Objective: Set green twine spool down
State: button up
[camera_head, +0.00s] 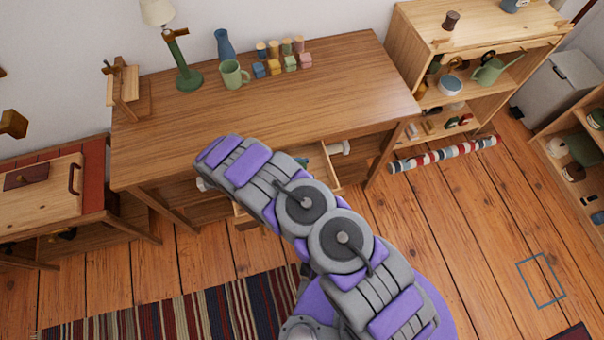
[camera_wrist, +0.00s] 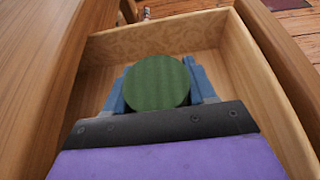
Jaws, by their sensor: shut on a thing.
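The green twine spool (camera_wrist: 157,88) shows in the wrist view as a round green end. My gripper (camera_wrist: 160,76) is shut on it, with a blue-grey finger on each side. The spool is over or inside an open wooden drawer (camera_wrist: 251,75), with the drawer walls around it. I cannot tell whether the spool touches the drawer floor. In the head view the open drawer (camera_head: 331,166) sticks out under the desk front, and my arm hides most of it and the spool.
The wooden desk (camera_head: 290,110) holds a green lamp (camera_head: 188,75), a green mug (camera_head: 234,74), a blue vase (camera_head: 224,44) and several small coloured blocks (camera_head: 274,66). A shelf unit (camera_head: 425,70) stands to the right. A striped rug (camera_head: 200,310) lies on the floor.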

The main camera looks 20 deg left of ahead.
jog(key=shift+d+f+b, duration=0.2)
jog(key=shift+f+b, duration=0.2)
jog(key=shift+f, duration=1.2)
jog(key=shift+f, duration=0.1)
jog(key=o, duration=1)
jog(key=shift+o, duration=0.2)
jog(key=shift+s+a+r, duration=0.1)
jog(key=shift+a+r, duration=0.15)
jog(key=p+v, duration=0.3)
jog(key=v, duration=0.8)
jog(key=shift+s+a+r, duration=0.1)
jog(key=shift+a, duration=0.05)
jog(key=shift+r, duration=0.1)
